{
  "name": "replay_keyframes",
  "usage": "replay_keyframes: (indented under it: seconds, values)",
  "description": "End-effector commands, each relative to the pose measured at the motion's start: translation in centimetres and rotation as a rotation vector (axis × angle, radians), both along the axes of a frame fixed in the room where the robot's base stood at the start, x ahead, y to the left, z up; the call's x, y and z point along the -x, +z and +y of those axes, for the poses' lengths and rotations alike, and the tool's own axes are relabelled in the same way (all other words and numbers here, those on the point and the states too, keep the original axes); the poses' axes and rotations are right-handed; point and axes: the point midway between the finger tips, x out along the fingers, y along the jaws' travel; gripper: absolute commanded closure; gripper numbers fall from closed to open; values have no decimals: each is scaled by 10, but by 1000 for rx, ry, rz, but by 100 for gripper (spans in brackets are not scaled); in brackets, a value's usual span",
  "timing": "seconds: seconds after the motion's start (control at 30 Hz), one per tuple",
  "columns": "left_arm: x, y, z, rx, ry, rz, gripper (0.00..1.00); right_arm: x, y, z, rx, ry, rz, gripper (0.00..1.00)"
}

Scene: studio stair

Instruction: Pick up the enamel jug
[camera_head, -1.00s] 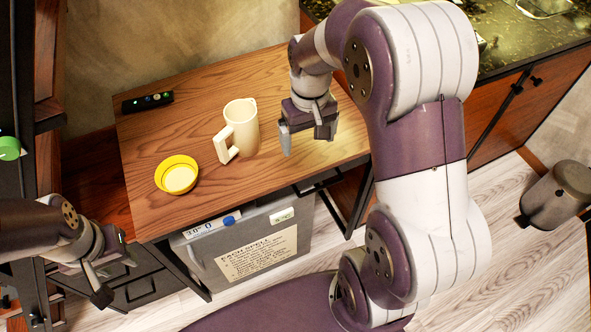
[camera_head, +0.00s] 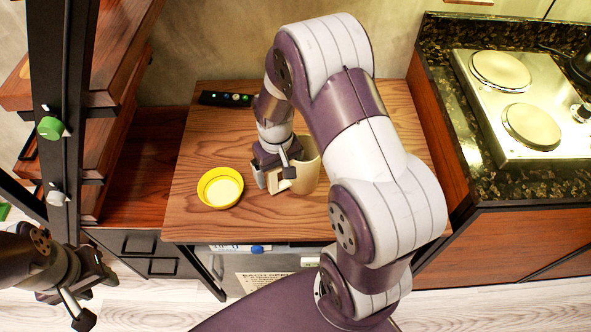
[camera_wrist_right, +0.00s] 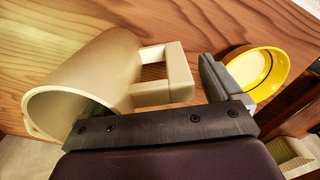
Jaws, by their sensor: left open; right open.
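The cream enamel jug (camera_head: 307,172) stands on the wooden table, partly hidden by my right gripper and arm in the head view. In the right wrist view the jug (camera_wrist_right: 85,80) shows its wide mouth, and its squared handle (camera_wrist_right: 180,75) points right. My right gripper (camera_head: 272,183) is open at the jug's handle side. In the wrist view one finger is beyond the handle, near the yellow bowl; the other is mostly hidden by the jug, and contact cannot be told. My left gripper (camera_head: 88,295) is open and empty, low at the left, away from the table.
A yellow bowl (camera_head: 220,187) sits left of the jug, close to my right gripper. A dark remote-like device (camera_head: 226,99) lies at the table's back. A counter with a hob (camera_head: 515,100) stands right; a shelf frame (camera_head: 55,100) stands left. The table's left front is clear.

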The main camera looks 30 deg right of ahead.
Motion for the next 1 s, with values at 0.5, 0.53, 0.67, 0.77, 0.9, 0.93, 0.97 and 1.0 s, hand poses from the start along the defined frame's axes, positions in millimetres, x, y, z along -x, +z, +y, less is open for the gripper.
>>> replay_keyframes:
  seconds: [0.5,0.53,0.67,0.77,0.9,0.93,0.97,1.0]
  values:
    - [0,0,0,0,0,0,57,-1,-4,0,0,0,-2,89]
    - [0,0,0,0,0,0,57,-1,-4,0,0,0,-2,89]
    - [0,0,0,0,0,0,57,-1,-4,0,0,0,-2,89]
    - [0,0,0,0,0,0,57,-1,-3,0,0,0,-2,89]
    - [0,0,0,0,0,0,57,-1,2,0,0,0,-4,89]
    - [0,0,0,0,0,0,57,-1,3,0,0,0,-4,89]
    - [0,0,0,0,0,0,57,-1,6,0,0,0,-4,89]
    - [0,0,0,0,0,0,57,-1,9,0,0,0,-4,89]
